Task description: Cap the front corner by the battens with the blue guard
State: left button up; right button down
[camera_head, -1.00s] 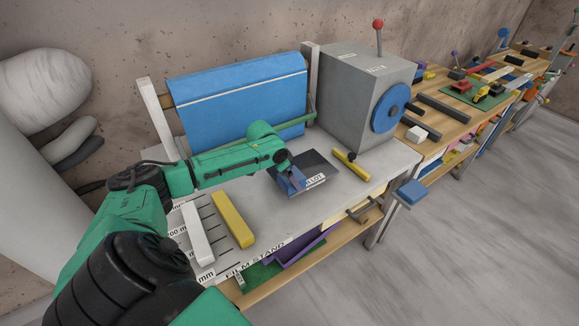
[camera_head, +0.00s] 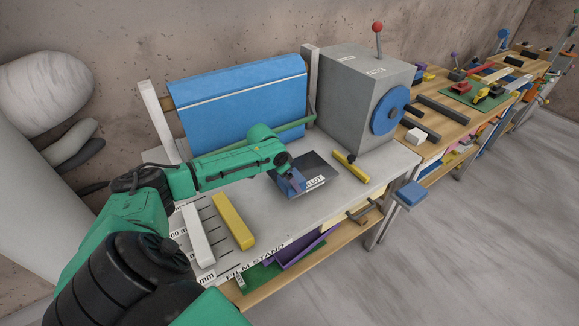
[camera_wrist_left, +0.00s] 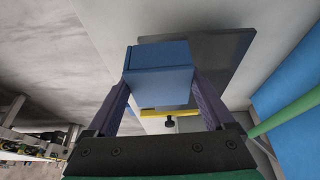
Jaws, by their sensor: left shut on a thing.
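The dark stone slab (camera_head: 318,166) lies on the grey bench top, with a pale label on its front edge. My left gripper (camera_head: 289,186) is shut on the blue guard (camera_head: 293,181) at the slab's front left corner. In the left wrist view, the blue guard (camera_wrist_left: 158,75) sits between the purple fingers of the left gripper (camera_wrist_left: 160,92), overlapping the dark slab (camera_wrist_left: 228,48) behind it. I cannot tell whether the guard is seated on the corner. A white batten (camera_head: 197,234) and a yellow batten (camera_head: 233,220) lie left of the slab. My right gripper is not in view.
A yellow bar with a black knob (camera_head: 351,165) lies right of the slab. A grey machine (camera_head: 355,95) with a blue wheel and a blue roll (camera_head: 237,105) stand behind. A blue block (camera_head: 410,193) sticks out at the bench's front right.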

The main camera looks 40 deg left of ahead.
pick_arm(q)
jog(key=shift+f+b, duration=0.75)
jog(key=shift+f, duration=0.8)
jog(key=o, duration=1.1)
jog(key=shift+r, duration=0.1)
jog(key=b+v, duration=0.1)
jog(key=v, duration=1.3)
jog(key=shift+s+d+r, duration=0.1)
jog(key=shift+r, duration=0.15)
